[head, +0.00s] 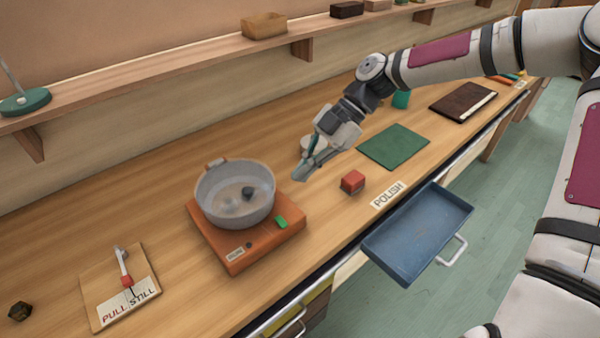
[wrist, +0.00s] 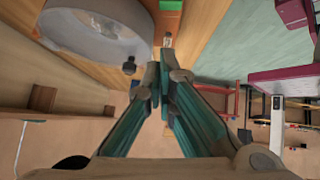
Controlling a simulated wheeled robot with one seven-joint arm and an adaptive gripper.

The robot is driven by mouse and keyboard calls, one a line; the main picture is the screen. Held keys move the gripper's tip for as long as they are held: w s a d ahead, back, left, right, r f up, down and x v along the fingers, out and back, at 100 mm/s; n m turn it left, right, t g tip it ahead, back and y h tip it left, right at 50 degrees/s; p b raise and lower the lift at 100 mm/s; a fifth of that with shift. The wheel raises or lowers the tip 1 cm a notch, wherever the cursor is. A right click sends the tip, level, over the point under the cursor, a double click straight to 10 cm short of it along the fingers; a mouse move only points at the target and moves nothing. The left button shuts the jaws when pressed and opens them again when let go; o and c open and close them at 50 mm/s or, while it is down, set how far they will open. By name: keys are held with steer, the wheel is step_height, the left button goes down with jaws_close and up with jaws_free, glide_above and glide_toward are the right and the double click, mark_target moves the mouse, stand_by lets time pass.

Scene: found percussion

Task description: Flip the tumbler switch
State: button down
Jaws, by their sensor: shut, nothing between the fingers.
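The tumbler is a grey round drum (head: 232,208) on an orange base (head: 247,254), in the middle of the head view. A small green switch (head: 281,222) is on the base's right side, in front of the drum. Its up or down setting is too small to tell. My gripper (head: 302,174) is shut and empty, above the bench to the right of and behind the drum, apart from the switch. In the wrist view, the closed fingers (wrist: 159,76) point toward the base, with the drum (wrist: 100,28) at upper left and the green switch (wrist: 171,5) at the top edge.
A red block (head: 352,182) lies on the bench by a POLISH label (head: 388,195). An open blue drawer (head: 418,236) juts out in front. A green mat (head: 394,146) lies at right. A wall shelf (head: 170,64) runs behind.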

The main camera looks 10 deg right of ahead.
glide_above(285, 220)
steer(key=f, duration=0.4)
steer(key=shift+w+f+p, duration=0.25)
steer(key=shift+f+p, duration=0.1)
steer(key=shift+p, duration=0.05)
steer(key=f, duration=0.3)
steer(key=shift+w+a+f, duration=0.15)
steer(key=shift+a+f, duration=0.05)
steer(key=shift+a, duration=0.15)
steer(key=shift+w+f, duration=0.1)
steer(key=shift+f, duration=0.5)
steer(key=shift+w+a+f+g+h+b, duration=0.2)
steer(key=shift+w+f+g+h+b, duration=0.2)
steer(key=shift+b, duration=0.25)
steer(key=shift+s+d+r+p, duration=0.1)
steer(key=shift+s+d+p, duration=0.15)
steer(key=shift+s+p, duration=0.15)
steer(key=shift+s+d+r+p, duration=0.1)
steer(key=shift+s+d+p, duration=0.2)
steer(key=shift+s, duration=0.2)
steer(key=shift+m, duration=0.3)
